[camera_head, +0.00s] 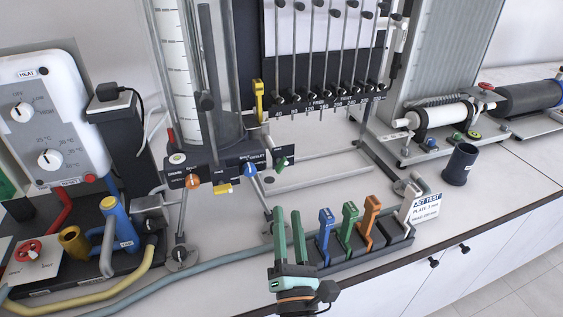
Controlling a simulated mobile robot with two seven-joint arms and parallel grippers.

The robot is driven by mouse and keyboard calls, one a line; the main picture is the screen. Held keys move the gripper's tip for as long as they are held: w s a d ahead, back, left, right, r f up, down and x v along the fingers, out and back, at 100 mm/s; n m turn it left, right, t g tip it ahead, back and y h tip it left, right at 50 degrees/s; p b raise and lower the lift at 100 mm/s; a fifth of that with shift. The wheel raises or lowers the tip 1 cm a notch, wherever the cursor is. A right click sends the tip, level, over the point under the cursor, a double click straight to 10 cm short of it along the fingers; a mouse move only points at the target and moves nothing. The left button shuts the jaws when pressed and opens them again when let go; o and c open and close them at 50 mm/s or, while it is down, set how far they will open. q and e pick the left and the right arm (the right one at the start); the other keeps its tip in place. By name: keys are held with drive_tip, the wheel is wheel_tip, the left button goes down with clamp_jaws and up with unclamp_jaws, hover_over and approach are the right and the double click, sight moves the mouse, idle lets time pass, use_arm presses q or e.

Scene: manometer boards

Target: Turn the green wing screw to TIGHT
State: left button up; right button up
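A small green wing-shaped handle (281,163) sits at the right end of the dark block under the tall scaled column. It looks like the green wing screw, but its label and exact angle are too small to read. My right gripper (288,212) is at the lower middle, below this handle and in front of the rack of coloured tools. Its two green fingers point up and stand apart with nothing between them. It is apart from the green handle. My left gripper is not in the picture.
The dark block (222,171) also carries an orange knob (192,181), a blue handle (250,169) and a yellow tab (222,188). A rack (340,265) holds blue, green and orange tools beside my gripper. A dark cup (459,164) stands at right. Bench is clear around (340,190).

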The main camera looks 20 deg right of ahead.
sight(283, 169)
drive_tip(key=p+x, duration=0.2)
drive_tip(key=x, duration=0.8)
drive_tip(key=shift+w+d+r+p, duration=0.1)
drive_tip(key=shift+r+p, duration=0.15)
drive_tip(key=shift+p, duration=0.1)
drive_tip(key=shift+w+d, duration=0.1)
drive_tip(key=shift+w, duration=0.45)
clamp_jaws()
